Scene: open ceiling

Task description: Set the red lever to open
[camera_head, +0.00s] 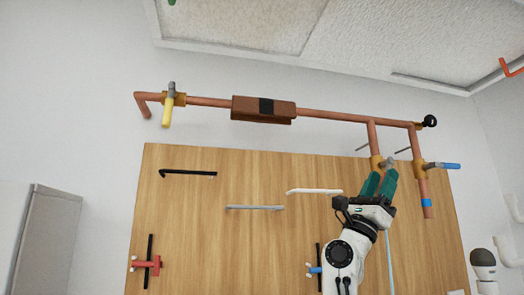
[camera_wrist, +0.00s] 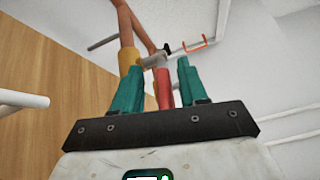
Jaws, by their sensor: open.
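The red lever (camera_wrist: 163,88) shows in the wrist view between my gripper's two teal fingers, its near end pointing toward the palm. Its grey hub (camera_wrist: 153,61) joins a brass valve (camera_wrist: 130,58) on a copper pipe. My gripper (camera_wrist: 158,75) is open, with gaps visible beside the lever; I cannot tell whether either finger touches it. In the head view my gripper (camera_head: 380,180) is raised just below the brass valve (camera_head: 376,162) on the short middle branch pipe, and its fingers hide the red lever there.
A yellow lever (camera_head: 168,112) hangs at the pipe's left. A blue lever (camera_head: 447,166) points right on the adjacent branch, close to my gripper. A black knob (camera_head: 430,121) ends the main pipe. A white bar (camera_head: 314,191) juts from the wooden board (camera_head: 220,240) left of my gripper.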

